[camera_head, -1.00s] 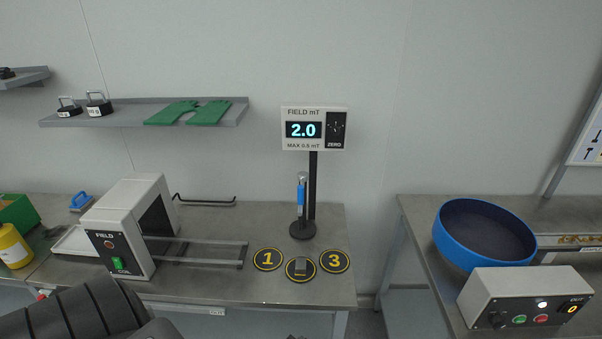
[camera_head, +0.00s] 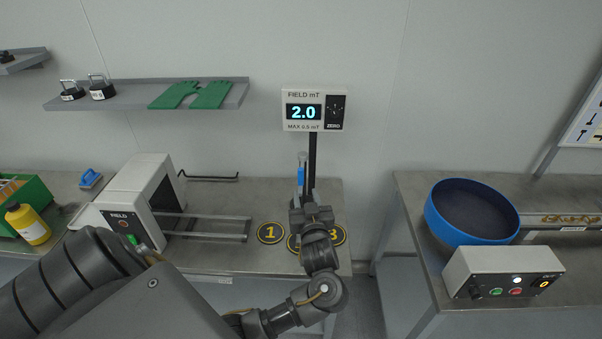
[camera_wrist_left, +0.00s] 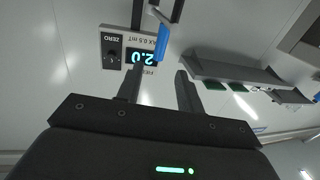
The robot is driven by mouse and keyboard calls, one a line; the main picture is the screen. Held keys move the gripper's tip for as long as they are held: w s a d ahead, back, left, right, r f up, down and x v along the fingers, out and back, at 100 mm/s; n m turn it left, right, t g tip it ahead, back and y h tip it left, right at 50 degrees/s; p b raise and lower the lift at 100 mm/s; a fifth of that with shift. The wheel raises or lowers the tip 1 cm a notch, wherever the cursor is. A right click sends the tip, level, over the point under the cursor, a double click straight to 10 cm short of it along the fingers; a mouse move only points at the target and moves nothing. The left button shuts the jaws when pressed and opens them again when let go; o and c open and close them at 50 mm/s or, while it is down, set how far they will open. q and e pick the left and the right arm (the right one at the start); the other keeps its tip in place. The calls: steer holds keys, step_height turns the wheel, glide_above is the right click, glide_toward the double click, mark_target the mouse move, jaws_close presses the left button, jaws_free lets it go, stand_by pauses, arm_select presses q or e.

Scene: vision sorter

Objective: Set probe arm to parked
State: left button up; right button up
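The probe arm, with its blue grip (camera_head: 301,177), hangs close to vertical beside the black post (camera_head: 312,155) of the field meter (camera_head: 314,111). The meter reads 2.0 mT, above its printed MAX 0.5 mT. In the left wrist view the picture is inverted, and the blue grip (camera_wrist_left: 161,40) shows just beyond the fingers. My left gripper (camera_head: 300,203) is at the lower end of the probe arm and hides the stand's base. In the wrist view my left gripper (camera_wrist_left: 159,82) is open, with nothing visible between its fingers. My right gripper is not in view.
Yellow-ringed pad 1 (camera_head: 270,232) shows; my arm partly covers pad 3 (camera_head: 337,235) and the middle pad. The coil box (camera_head: 121,212) with rails stands left. A blue bowl (camera_head: 432,215) and control box (camera_head: 506,262) sit right. Gloves (camera_head: 209,96) lie on the shelf.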

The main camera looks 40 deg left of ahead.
mark_target(301, 176)
arm_select(q)
steer(key=p+x, duration=0.2)
steer(key=x, duration=0.7)
steer(key=shift+w+a+p, duration=0.15)
steer(key=shift+p, duration=0.2)
steer(key=shift+w+a, duration=0.35)
steer(key=shift+a, duration=0.05)
jaws_close()
